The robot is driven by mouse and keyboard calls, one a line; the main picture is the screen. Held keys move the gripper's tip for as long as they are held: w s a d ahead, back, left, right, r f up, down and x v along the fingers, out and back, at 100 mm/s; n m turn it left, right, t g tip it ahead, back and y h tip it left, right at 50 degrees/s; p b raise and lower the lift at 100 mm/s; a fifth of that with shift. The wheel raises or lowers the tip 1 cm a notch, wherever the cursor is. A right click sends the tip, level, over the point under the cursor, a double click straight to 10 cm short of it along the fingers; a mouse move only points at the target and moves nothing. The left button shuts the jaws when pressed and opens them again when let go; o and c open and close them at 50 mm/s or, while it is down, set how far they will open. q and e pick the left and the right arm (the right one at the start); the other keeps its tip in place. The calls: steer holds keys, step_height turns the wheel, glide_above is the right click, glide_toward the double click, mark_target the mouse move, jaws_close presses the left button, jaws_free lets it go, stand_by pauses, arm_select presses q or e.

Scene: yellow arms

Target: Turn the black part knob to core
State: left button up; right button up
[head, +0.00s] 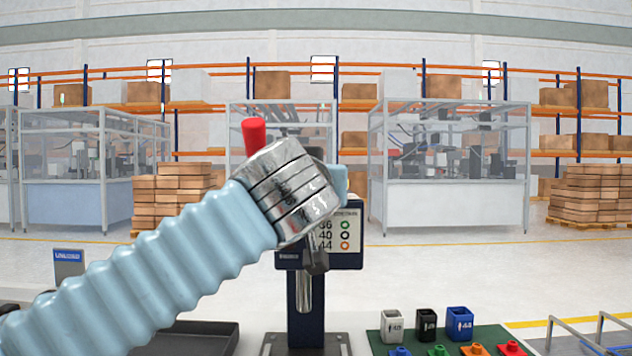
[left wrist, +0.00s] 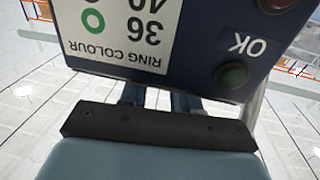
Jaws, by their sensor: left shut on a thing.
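My left arm comes in from the left in a light blue sleeve with a silver wrist. Its gripper (left wrist: 160,96) shows in the left wrist view as a dark bar with two fingers reaching past the edge of a dark blue panel (left wrist: 205,62). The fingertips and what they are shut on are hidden. The same panel, on a stand, shows in the head view (head: 349,258), partly behind my wrist. It bears a "RING COLOUR" label with 36, 40 and 44. I cannot make out the black part knob or any core mark. My right gripper is not in view.
A red rounded piece (head: 254,137) shows above my wrist. White (head: 392,326), black (head: 427,324) and blue (head: 459,323) cups stand on a green mat (head: 490,337) at the right. A dark tray (head: 190,338) lies at the lower left, near a blue sign (head: 68,262).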

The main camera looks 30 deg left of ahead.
arm_select(q)
steer(key=shift+w+d+f+n+g+y, duration=0.1)
steer(key=shift+w+d+n+g+y, duration=0.15)
steer(key=shift+n+y, duration=0.25)
steer(key=n+g+y, duration=0.1)
steer(key=n+y+p, duration=0.1)
steer(key=shift+w+d+r+g+y, duration=0.1)
steer(key=shift+r+g+y, duration=0.1)
steer(key=shift+g+y, duration=0.15)
steer(key=shift+f+n+g+y+p, duration=0.1)
steer(key=shift+n+g+y+p, duration=0.3)
steer(key=shift+n+g+y, duration=0.4)
steer(key=o, duration=1.1)
steer(key=shift+c, duration=0.2)
steer(key=shift+d, duration=0.15)
